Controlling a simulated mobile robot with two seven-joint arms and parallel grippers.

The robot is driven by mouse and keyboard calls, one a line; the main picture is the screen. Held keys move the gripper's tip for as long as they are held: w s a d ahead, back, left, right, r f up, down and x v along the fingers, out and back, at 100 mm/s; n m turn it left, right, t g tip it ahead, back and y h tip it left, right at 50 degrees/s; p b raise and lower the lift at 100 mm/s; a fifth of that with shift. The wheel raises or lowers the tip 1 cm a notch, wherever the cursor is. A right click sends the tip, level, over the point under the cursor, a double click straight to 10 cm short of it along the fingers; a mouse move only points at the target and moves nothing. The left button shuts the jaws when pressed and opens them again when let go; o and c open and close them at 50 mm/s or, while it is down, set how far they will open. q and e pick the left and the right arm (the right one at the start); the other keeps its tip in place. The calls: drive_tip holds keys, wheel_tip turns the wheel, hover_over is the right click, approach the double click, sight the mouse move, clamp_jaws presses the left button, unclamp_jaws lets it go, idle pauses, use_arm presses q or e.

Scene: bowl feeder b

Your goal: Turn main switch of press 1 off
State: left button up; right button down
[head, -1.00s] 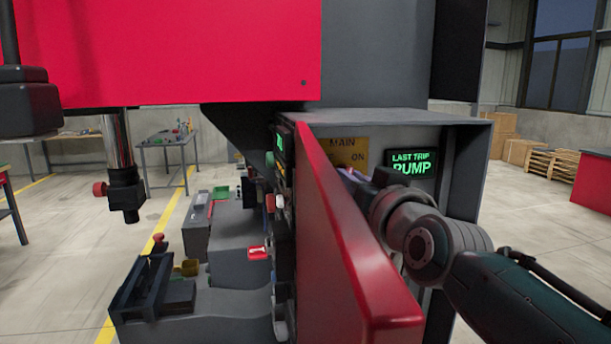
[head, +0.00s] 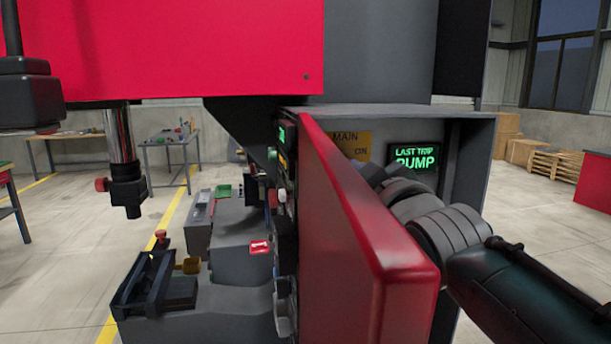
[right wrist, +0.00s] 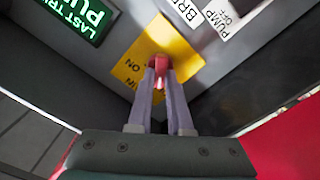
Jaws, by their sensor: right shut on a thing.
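The main switch is a red handle (right wrist: 161,46) on a yellow plate (right wrist: 128,68) inside an open grey cabinet (head: 470,180). In the right wrist view the plate's "ON" and "MAIN" lettering appears upside down. My right gripper (right wrist: 161,74) has its two fingers closed on the red handle. In the head view the yellow plate (head: 352,142) shows in part, with "MAIN" and "ON" readable. There the handle and my right fingertips are hidden behind the red cabinet door (head: 365,230). My left gripper is in no view.
The red door stands open close to my right arm's left side. A green display (head: 415,158) reads "LAST TRIP PUMP", right of the plate. Labels including "PUMP OFF" (right wrist: 220,18) are near the switch. The press (head: 170,50) rises above left; open floor lies at right.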

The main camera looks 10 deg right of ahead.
drive_tip(key=shift+f+n, duration=0.15)
drive_tip(key=shift+n, duration=0.45)
drive_tip(key=c, duration=0.8)
unclamp_jaws()
drive_tip(key=shift+c, duration=0.2)
drive_tip(key=s+b, duration=0.1)
drive_tip(key=s, duration=0.9)
drive_tip(key=shift+d, duration=0.15)
